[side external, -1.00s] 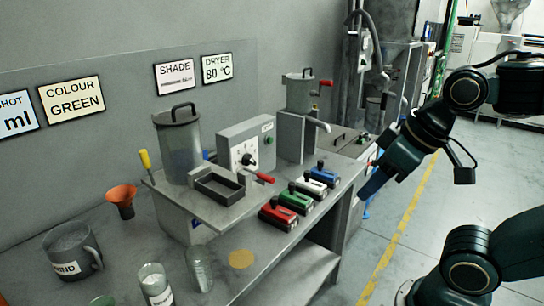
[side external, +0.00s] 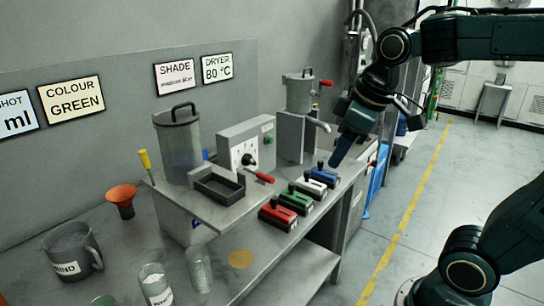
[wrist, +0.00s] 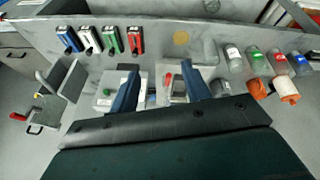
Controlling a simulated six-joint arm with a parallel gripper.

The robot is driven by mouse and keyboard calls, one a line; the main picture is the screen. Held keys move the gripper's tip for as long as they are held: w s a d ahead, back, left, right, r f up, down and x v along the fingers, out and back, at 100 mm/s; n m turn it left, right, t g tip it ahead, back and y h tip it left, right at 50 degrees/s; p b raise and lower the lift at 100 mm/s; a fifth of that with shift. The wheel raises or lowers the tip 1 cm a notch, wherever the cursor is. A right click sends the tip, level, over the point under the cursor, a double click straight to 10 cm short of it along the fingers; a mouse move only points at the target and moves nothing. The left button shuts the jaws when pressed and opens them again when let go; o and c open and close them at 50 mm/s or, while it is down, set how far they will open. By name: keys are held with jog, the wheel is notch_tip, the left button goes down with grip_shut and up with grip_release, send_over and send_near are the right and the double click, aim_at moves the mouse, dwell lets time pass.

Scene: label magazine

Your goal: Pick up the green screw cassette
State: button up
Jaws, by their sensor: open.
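The green screw cassette (side external: 296,199) sits on the bench in a row between the red cassette (side external: 277,214) and the white cassette (side external: 313,187). It has a dark knob or handle on top. In the wrist view the green cassette (wrist: 111,41) is at the upper left, beyond my left finger. My gripper (side external: 338,153) is in the air above the bench near the blue cassette (side external: 325,173), at the row's far end. In the wrist view its two blue fingers (wrist: 160,84) are spread apart with nothing held between them.
A grey dial box (side external: 246,146), a lidded metal canister (side external: 180,145) and a dark tray (side external: 217,184) stand left of the row. A spouted dispenser (side external: 299,95) stands behind. A COLOUR GREEN sign (side external: 71,99) hangs on the wall. The bench's front edge runs close to the cassettes.

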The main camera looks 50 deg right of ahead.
jog(key=w+d+n+g, duration=0.1)
jog(key=w+d+n, duration=0.1)
jog(key=w+d, duration=0.35)
jog(key=n+g, duration=0.3)
jog(key=n, duration=0.6)
send_over(291, 183)
notch_tip(291, 183, down, 16)
jog(key=shift+s+f, duration=0.15)
jog(key=shift+f, duration=4.25)
jog(key=shift+f, duration=0.15)
jog(key=shift+a+f, duration=0.1)
jog(key=shift+f, duration=2.35)
jog(key=shift+c, duration=0.5)
jog(key=shift+m, duration=0.3)
grip_shut()
